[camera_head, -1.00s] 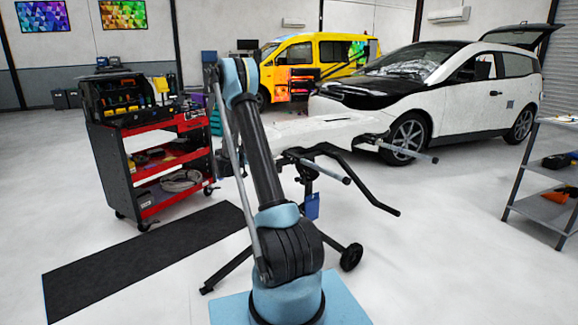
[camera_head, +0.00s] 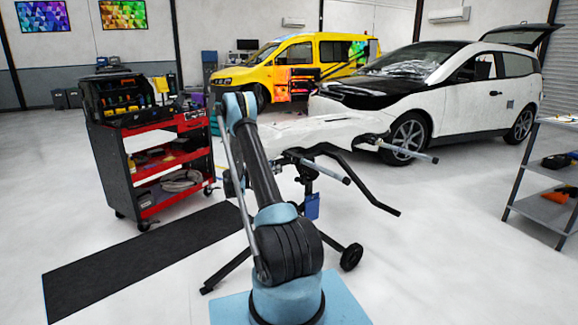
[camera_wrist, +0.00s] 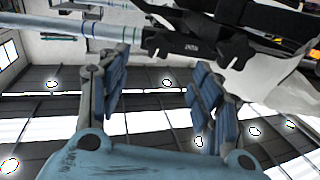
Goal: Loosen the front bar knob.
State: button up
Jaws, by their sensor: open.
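In the wrist view, my gripper (camera_wrist: 160,72) is open and empty, with its two blue-padded fingers apart. A dark knob (camera_wrist: 157,43) on the black bracket shows just beyond the gap between the fingertips. Another dark knob (camera_wrist: 237,50) is on the bracket beyond the right finger. I cannot tell which of them is the front bar knob. A pale round bar (camera_wrist: 85,31) runs into the bracket from the left. In the head view, the black stand (camera_head: 330,150) is beyond my arm, and the knobs cannot be made out. My gripper is not clearly visible there.
A white bumper panel (camera_head: 310,131) lies on the stand. Bars (camera_head: 375,195) stick out to its right. A red tool cart (camera_head: 160,165) stands left, beside a black mat (camera_head: 140,255). A grey shelf (camera_head: 545,180) is at right. The floor between is clear.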

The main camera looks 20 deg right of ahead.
aim_at(291, 162)
jog(key=x, duration=1.2)
jog(key=shift+c, duration=0.5)
jog(key=c, duration=0.9)
